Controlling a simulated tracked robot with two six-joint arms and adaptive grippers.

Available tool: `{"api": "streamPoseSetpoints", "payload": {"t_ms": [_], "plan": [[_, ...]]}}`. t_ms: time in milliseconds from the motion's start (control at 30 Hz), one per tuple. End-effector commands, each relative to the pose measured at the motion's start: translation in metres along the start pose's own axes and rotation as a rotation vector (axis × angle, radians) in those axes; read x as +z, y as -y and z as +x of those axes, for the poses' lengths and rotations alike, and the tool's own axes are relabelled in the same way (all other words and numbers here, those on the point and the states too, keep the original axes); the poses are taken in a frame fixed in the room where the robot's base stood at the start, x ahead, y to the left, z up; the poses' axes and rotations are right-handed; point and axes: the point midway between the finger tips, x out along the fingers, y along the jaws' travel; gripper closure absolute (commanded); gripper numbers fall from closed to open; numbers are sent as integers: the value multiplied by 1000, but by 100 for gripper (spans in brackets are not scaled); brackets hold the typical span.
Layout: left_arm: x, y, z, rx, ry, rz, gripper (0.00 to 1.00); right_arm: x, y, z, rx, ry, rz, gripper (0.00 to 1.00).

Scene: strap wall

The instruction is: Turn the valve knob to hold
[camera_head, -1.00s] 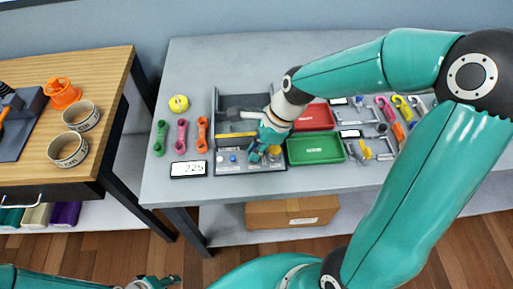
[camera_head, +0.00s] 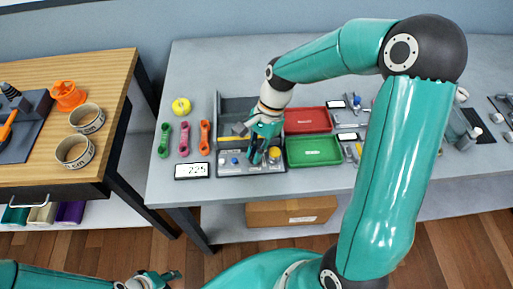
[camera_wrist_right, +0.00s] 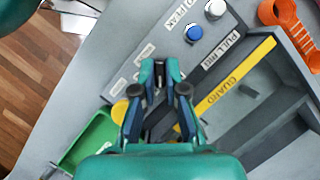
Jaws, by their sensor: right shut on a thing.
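My right gripper (camera_head: 257,160) points down over the front panel of a grey control box (camera_head: 222,172) on the table. In the right wrist view its fingertips (camera_wrist_right: 161,72) are close together over the panel, shut on a dark part that I take to be the valve knob. The fingers hide most of that part, so its pointer position cannot be read. A yellow round knob (camera_wrist_right: 119,112) sits beside the fingers. My left gripper (camera_head: 158,281) is low at the bottom edge of the head view, away from the box; its jaw opening is unclear.
The panel carries a blue button (camera_wrist_right: 194,33), a white button (camera_wrist_right: 215,8) and a yellow guard bar (camera_wrist_right: 235,78). A red tray (camera_head: 305,121) and a green tray (camera_head: 314,151) lie right of the box. Colored wrenches (camera_head: 184,139) and a "225" display (camera_head: 191,171) are at its left.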

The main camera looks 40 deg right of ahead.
Motion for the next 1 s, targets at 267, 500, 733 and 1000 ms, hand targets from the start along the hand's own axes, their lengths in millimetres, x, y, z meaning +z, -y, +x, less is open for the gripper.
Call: {"api": "streamPoseSetpoints", "payload": {"t_ms": [267,500,733,1000], "plan": [[0,-4,-10,0,0,0,60,1,2,-1,101,1,-245,100],[0,-5,-15,0,0,0,60,1,3,-1,188,0,-451,100],[0,-6,-17,0,0,0,60,2,3,0,255,0,-615,100],[0,-6,-18,0,0,0,60,2,3,0,302,0,-729,100]]}}
